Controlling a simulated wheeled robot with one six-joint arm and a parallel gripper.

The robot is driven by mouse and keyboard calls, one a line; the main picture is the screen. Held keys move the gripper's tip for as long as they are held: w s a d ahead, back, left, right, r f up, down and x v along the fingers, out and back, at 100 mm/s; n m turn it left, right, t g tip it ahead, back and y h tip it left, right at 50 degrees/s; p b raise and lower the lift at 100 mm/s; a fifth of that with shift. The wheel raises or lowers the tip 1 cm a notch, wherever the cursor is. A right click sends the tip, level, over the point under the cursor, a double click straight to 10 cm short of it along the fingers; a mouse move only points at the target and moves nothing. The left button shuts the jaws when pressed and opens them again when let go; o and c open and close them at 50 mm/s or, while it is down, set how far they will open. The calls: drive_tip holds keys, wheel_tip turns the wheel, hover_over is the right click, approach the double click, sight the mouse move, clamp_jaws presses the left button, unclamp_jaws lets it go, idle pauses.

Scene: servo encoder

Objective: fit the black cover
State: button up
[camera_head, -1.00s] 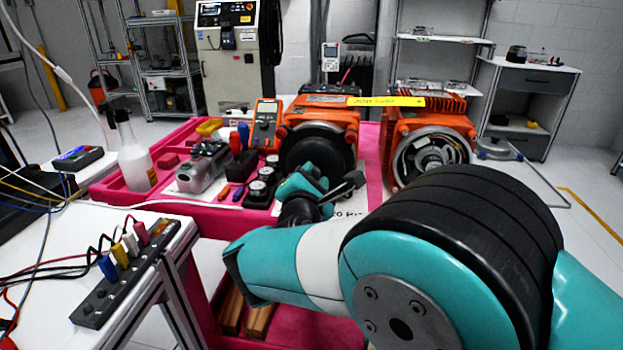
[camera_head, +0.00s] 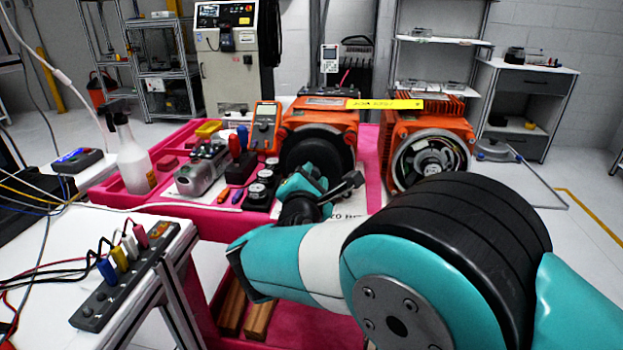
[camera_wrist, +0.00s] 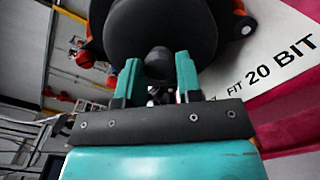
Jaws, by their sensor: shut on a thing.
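The black cover (camera_wrist: 165,25) is a round black cap with a small knob that fills the top of the wrist view. My gripper (camera_wrist: 160,82) has its teal fingers shut on the cover at the knob. In the head view the black cover (camera_head: 316,150) stands against the front of the left orange motor (camera_head: 340,112). My gripper (camera_head: 308,187) is in front of it, partly hidden by my own wrist. Whether the cover is fully seated on the motor cannot be told.
A second orange motor (camera_head: 428,112) with an open round face stands to the right. The pink tray (camera_head: 112,192) at left holds a spray bottle (camera_head: 132,160), a silver part (camera_head: 203,170) and tools. A white table with a terminal strip (camera_head: 125,275) is at front left.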

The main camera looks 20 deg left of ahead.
drive_tip(key=o, duration=1.1)
drive_tip(key=shift+c, duration=0.4)
drive_tip(key=shift+s, duration=0.1)
